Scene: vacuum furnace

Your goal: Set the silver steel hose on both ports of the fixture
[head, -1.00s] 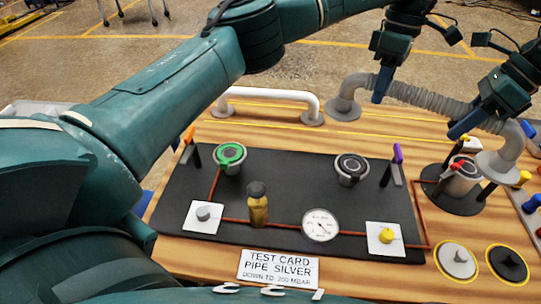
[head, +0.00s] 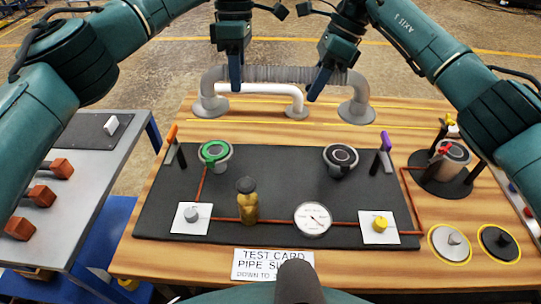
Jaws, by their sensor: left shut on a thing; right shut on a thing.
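The silver steel hose (head: 275,74) is ribbed, with a grey elbow and a round flange at each end. It spans level over the back of the wooden table. Its left flange (head: 210,107) and right flange (head: 356,112) face down. My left gripper (head: 236,84) is shut on the hose left of its middle. My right gripper (head: 318,88) is shut on it toward the right elbow. The fixture is a black plate (head: 280,180) in front of the hose. Its green-ringed port (head: 215,153) is at left and its dark-ringed port (head: 341,158) at right.
A white pipe (head: 270,89) lies behind the fixture, close by the hose. An orange-handled clamp (head: 172,133) and a purple-handled clamp (head: 386,142) stand beside the ports. A brown bottle (head: 247,205) and a gauge (head: 313,219) sit in front. A round stand (head: 450,160) is at right.

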